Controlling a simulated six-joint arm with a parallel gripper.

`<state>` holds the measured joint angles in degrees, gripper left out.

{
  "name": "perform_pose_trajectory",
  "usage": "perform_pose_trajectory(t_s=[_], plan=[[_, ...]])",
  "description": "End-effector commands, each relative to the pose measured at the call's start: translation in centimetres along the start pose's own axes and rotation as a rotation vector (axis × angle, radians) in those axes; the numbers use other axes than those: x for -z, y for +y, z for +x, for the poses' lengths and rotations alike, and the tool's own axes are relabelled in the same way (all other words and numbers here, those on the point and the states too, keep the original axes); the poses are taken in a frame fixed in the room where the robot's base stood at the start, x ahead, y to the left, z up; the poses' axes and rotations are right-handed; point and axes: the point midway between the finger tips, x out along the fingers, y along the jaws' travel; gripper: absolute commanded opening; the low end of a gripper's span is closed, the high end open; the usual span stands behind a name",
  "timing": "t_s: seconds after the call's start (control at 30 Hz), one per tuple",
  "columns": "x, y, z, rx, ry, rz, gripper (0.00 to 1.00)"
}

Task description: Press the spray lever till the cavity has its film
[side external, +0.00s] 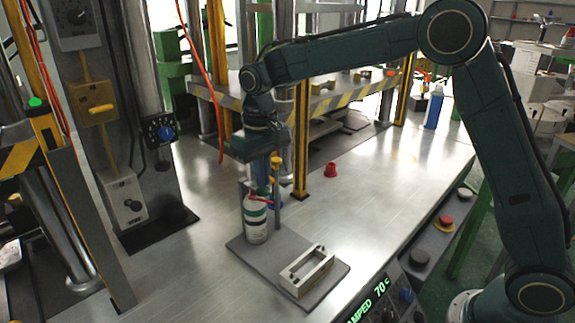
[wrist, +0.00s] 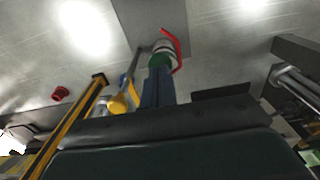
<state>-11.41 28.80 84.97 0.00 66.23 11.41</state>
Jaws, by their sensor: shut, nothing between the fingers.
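The spray can (side external: 256,222), white with a green band, stands upright on a grey plate (side external: 250,250). Its red lever (wrist: 175,50) shows beside the green top of the can in the wrist view. My gripper (side external: 262,184) points down directly above the can, its blue fingers shut and empty. In the wrist view the gripper tips (wrist: 159,72) overlap the can top; I cannot tell whether they touch the lever. The pale mould block with its rectangular cavity (side external: 307,269) lies on the plate to the right of the can. Any film inside is too small to tell.
A thin post with a yellow knob (side external: 276,161) stands right behind the can, close to my gripper. A red cup-like piece (side external: 331,170) and a blue bottle (side external: 434,107) stand further back. A yellow upright (side external: 300,140) rises behind.

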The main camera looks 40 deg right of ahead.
Motion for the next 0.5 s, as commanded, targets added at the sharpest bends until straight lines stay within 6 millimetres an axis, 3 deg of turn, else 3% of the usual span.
perform_pose_trajectory(t_s=[0.5], plan=[[0.0,0.0,-3.0,0.0,0.001,0.0,0.0]])
